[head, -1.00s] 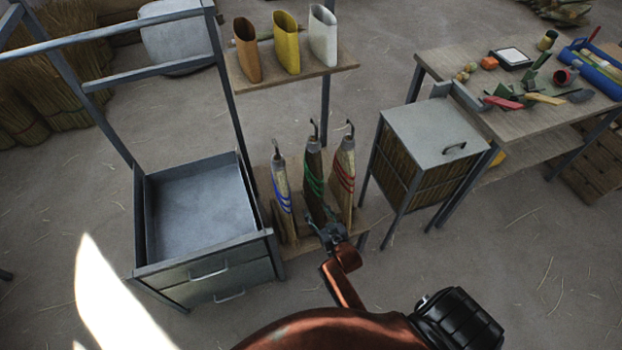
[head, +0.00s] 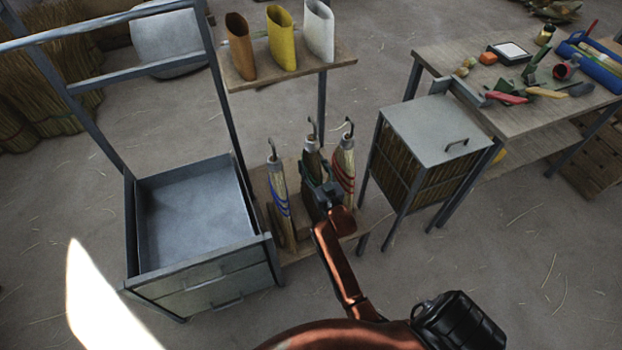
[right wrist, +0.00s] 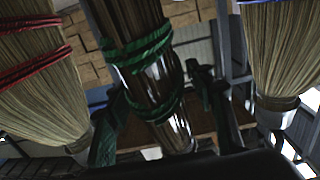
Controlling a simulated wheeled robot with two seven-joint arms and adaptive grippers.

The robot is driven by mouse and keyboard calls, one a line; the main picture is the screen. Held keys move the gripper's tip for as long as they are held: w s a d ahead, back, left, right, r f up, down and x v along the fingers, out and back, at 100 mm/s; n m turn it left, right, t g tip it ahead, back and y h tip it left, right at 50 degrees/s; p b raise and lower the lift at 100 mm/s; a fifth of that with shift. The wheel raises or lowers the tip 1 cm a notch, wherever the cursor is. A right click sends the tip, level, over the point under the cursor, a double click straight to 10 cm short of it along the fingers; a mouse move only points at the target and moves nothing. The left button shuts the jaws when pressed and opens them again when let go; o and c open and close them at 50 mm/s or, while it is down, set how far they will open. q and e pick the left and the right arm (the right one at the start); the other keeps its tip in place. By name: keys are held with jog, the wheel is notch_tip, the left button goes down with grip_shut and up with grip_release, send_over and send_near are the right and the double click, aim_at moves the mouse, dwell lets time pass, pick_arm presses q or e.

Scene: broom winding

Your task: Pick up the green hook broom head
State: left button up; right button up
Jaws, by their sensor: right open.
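The green hook broom head (head: 311,160) stands in the middle of three hook broom heads on a low wooden shelf, its metal hook upward. It also shows in the right wrist view (right wrist: 150,75), wound with green bands. My right gripper (head: 320,188) is open at its front side. In the right wrist view, one finger of my right gripper (right wrist: 158,108) is on each side of the green-banded straw, apparently apart from it. The gripper hides the lower part of this broom head in the head view. My left gripper is not in view.
The blue-banded broom head (head: 279,200) stands close on the left, the red-banded one (head: 344,168) close on the right. A metal drawer cabinet (head: 205,285) is left, a lidded bin (head: 430,130) right. A shelf with three coloured holders (head: 283,40) is behind.

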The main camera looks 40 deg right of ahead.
jog(key=shift+w+r, duration=0.1)
jog(key=shift+w, duration=0.05)
jog(key=shift+c, duration=0.5)
grip_shut()
